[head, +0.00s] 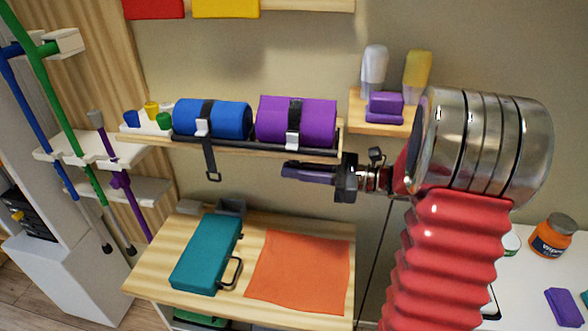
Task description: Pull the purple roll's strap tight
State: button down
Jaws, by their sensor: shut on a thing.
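The purple roll (318,122) lies on its side on the wall shelf, to the right of the blue roll. A dark strap (296,108) runs over its middle to a pale buckle (293,140) on the front. My gripper (287,171) reaches in from the right, just below the buckle and the shelf edge, with its fingers pointing left. It is shut on the lower end of the purple roll's strap. The fingers hide most of that end, so I cannot see how taut it is.
The blue roll (222,118) has its own strap, hanging with a ring (214,177) left of my gripper. The dark-edged shelf (158,137) is close above my fingers. Below, a wooden table (150,278) holds a teal case (207,254) and an orange sheet (300,268).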

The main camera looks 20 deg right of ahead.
jog(key=shift+w+d+f, duration=0.15)
jog(key=shift+w+f, duration=0.05)
jog(key=shift+f, duration=0.7)
jog(key=shift+w+d+f, duration=0.1)
jog(key=shift+w+f, duration=0.1)
jog(key=shift+f, duration=0.75)
jog(key=shift+w+d+f, duration=0.15)
jog(key=shift+w+f, duration=0.05)
jog(key=shift+f, duration=0.7)
jog(key=c, duration=2.2)
grip_release()
jog(key=shift+f, duration=0.1)
jog(key=v, duration=1.4)
jog(key=shift+a, duration=0.1)
